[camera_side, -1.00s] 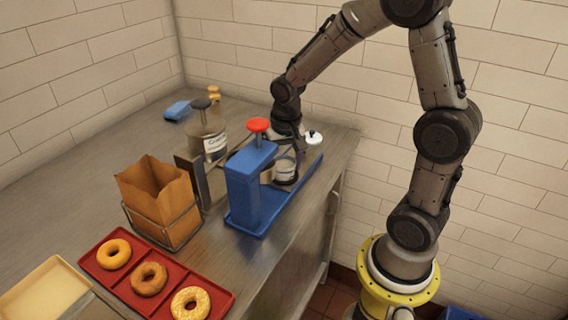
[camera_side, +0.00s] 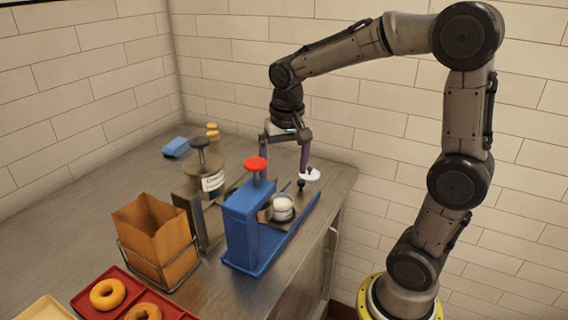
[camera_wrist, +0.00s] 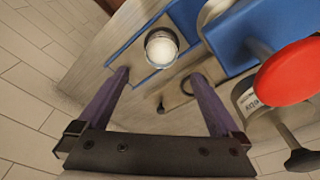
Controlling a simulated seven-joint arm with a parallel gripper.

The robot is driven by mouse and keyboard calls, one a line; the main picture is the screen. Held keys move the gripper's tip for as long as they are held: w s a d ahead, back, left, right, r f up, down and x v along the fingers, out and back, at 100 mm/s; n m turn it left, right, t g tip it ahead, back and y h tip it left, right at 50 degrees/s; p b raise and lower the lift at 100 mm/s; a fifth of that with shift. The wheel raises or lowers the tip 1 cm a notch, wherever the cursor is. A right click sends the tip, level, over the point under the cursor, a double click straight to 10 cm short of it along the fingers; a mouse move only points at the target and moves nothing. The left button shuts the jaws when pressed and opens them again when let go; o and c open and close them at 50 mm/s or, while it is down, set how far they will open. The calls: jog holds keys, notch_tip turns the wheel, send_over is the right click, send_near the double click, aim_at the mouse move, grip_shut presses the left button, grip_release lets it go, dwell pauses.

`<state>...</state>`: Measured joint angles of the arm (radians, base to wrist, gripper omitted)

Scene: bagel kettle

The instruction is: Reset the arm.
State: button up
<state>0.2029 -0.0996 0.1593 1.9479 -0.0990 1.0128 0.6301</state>
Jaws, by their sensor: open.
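My gripper (camera_side: 285,162) is open and empty, pointing down above the back of the blue dispenser stand. Its two purple fingers (camera_wrist: 160,77) show spread apart in the wrist view. A small glass cup with white contents (camera_side: 283,209) stands upright on the blue stand's base (camera_side: 285,236), below and apart from the fingers; the wrist view shows it ahead of the fingertips (camera_wrist: 161,47). The blue press body (camera_side: 240,228) with its red knob (camera_side: 256,164) stands beside the cup. A white disc-topped black piece (camera_side: 310,174) appears near the right finger; whether they touch is unclear.
A labelled canister dispenser (camera_side: 212,182) and a brown paper bag in a wire holder (camera_side: 155,240) stand left of the blue press. A red tray (camera_side: 85,301) holds bagels at front left. A blue block (camera_side: 176,147) lies at the back.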

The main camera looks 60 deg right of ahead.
jog(key=shift+r, duration=0.45)
jog(key=s+a+r+n+t, duration=0.3)
jog(key=r+t, duration=0.3)
jog(key=r, duration=0.3)
jog(key=s+a+f+n, duration=0.2)
jog(key=s+f+n, duration=0.1)
jog(key=s, duration=0.3)
jog(key=s+a+f+n+g+y, duration=0.1)
jog(key=s+a+f+n, duration=0.2)
jog(key=s+f, duration=0.2)
jog(key=shift+s+a+g, duration=0.15)
jog(key=shift+s+g, duration=0.15)
jog(key=shift+s, duration=0.15)
